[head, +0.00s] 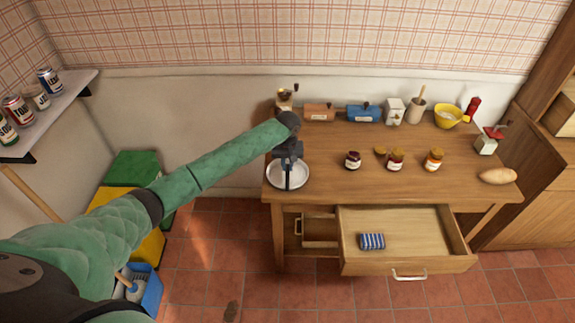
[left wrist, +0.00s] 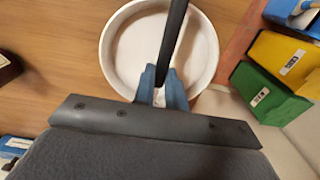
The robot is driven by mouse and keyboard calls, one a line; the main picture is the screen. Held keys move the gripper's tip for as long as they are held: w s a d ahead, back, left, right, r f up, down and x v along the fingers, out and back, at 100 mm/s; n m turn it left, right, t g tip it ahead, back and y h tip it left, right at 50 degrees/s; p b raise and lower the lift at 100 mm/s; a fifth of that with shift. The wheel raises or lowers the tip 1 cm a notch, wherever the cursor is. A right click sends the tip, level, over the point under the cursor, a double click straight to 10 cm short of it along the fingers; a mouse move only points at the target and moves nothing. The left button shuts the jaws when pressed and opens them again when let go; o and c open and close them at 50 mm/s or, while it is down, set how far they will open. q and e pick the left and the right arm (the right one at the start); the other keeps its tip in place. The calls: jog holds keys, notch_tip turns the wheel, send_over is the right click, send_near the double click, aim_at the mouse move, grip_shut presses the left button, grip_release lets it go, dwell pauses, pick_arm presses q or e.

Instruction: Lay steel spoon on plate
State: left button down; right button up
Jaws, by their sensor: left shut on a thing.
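The white round plate (head: 303,176) sits at the left end of the wooden table; it also fills the upper middle of the left wrist view (left wrist: 208,52). My left gripper (head: 288,160) is over the plate, and its blue fingers (left wrist: 164,88) are shut on a long, thin dark thing, which I take to be the steel spoon (left wrist: 173,42). In the head view the spoon (head: 288,180) shows as a thin dark strip across the plate. I cannot tell whether it touches the plate. My right gripper is not in view.
Jars (head: 353,160) stand right of the plate on the wooden table (head: 330,185). Behind are a grinder (head: 285,98), a blue box (head: 364,113) and a yellow bowl (head: 447,118). An open drawer (head: 425,225) holding a striped cloth (head: 372,241) juts out in front.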

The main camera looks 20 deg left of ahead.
pick_arm(q)
jog(key=c, duration=1.4)
grip_release()
jog(key=shift+o, duration=0.2)
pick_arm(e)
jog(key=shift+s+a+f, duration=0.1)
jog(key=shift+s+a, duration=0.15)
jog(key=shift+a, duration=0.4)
pick_arm(q)
jog(key=shift+r, duration=0.1)
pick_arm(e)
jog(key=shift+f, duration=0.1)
pick_arm(q)
jog(key=shift+r+b, duration=0.3)
jog(key=shift+r, duration=0.05)
notch_tip(320, 180, up, 2)
jog(key=shift+r+b, duration=0.1)
jog(key=shift+b, duration=0.45)
notch_tip(320, 180, up, 4)
jog(key=shift+f+b, duration=0.25)
jog(key=shift+b, duration=0.3)
jog(key=shift+r, duration=0.6)
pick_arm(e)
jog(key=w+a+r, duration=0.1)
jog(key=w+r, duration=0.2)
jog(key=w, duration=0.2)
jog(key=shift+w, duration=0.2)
